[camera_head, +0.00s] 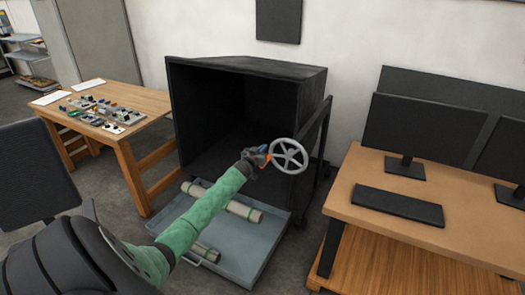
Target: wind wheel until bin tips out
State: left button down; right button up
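The grey spoked wheel (303,163) is mounted at the right side of the large black bin (310,95). The bin's open side faces me, and its dark inside shows no clear contents. My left gripper (265,157) is at the wheel's left rim, at the end of my green-sleeved arm. It looks to be at or touching the rim, but its fingers are too small to tell open from shut. A grey tray (262,243) lies on the floor before the bin. Two pale rolls (243,211) with green parts lie in it, partly behind my arm. My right gripper is out of view.
A wooden table (150,103) with small parts stands at the left. A wooden desk (370,218) with monitors (420,128) and a keyboard (398,205) stands close at the right. A dark chair (38,175) is at the left edge. A narrow strip of floor lies between tray and desk.

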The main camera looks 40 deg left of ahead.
pick_arm(q)
notch_tip(320, 180, up, 4)
jog(key=shift+s+a+r+p, duration=0.1)
jog(key=shift+r+p, duration=0.15)
jog(key=shift+p, duration=1)
jog(key=c, duration=1.9)
grip_release()
jog(key=o, duration=0.9)
